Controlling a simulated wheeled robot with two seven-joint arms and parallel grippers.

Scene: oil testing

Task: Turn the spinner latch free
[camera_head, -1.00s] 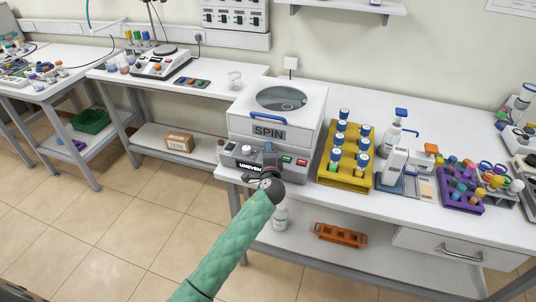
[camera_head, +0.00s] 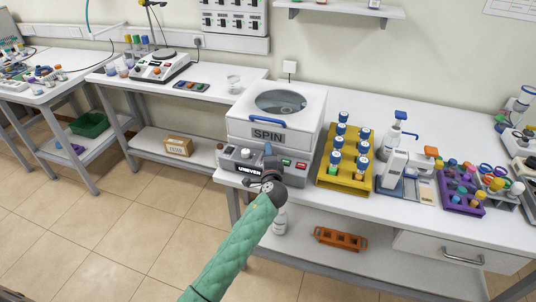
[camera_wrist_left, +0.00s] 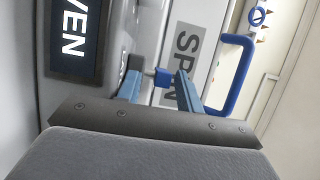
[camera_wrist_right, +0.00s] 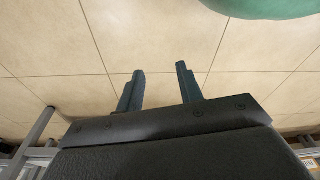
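The spinner (camera_head: 305,128) is a white box with a round window in its lid, a blue handle and a "SPIN" label. It stands on a grey base whose display reads "UNEVEN". My left gripper (camera_head: 266,174) is at the base front, below the label. In the left wrist view, a small blue latch piece (camera_wrist_left: 163,77) on a grey stem sits between the two fingers of this gripper (camera_wrist_left: 160,82). The fingers are apart, about as wide as the right gripper's; contact is unclear. My right gripper (camera_wrist_right: 160,82) is open and empty above the floor.
A yellow rack (camera_head: 347,174) of blue-capped tubes stands right of the spinner, then a purple rack (camera_head: 462,192). Below, a white bottle (camera_head: 280,222) and an orange rack (camera_head: 340,238) rest on the shelf. The floor in front is clear.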

